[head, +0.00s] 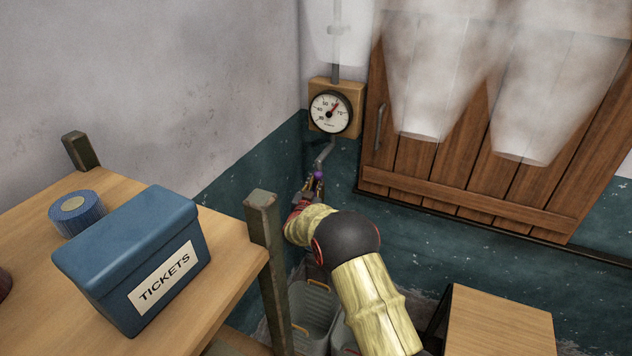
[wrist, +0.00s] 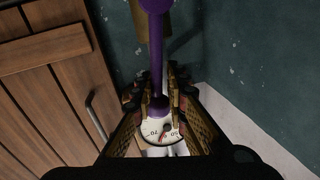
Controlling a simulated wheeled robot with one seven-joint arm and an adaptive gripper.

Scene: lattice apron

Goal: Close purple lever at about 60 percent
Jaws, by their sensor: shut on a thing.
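The purple lever shows as a small purple knob (head: 319,175) below the gauge in the head view. In the wrist view its purple rod (wrist: 156,62) runs from a round end at the top down between my fingers. My gripper (head: 312,185) is shut on the lever; its fingers (wrist: 160,92) flank the rod in the wrist view. The round white gauge (head: 330,113) sits on a wooden block above the lever, its red needle near the 60 mark. The gauge also shows partly at the bottom of the wrist view (wrist: 152,131). The fingers hide part of the lever.
A wooden plank door (head: 440,120) with a metal handle is right of the gauge, with white steam in front. A blue tickets box (head: 130,255) and a blue roll (head: 77,222) stand on the left table. Grey bins (head: 312,312) and a wooden box (head: 500,320) are below.

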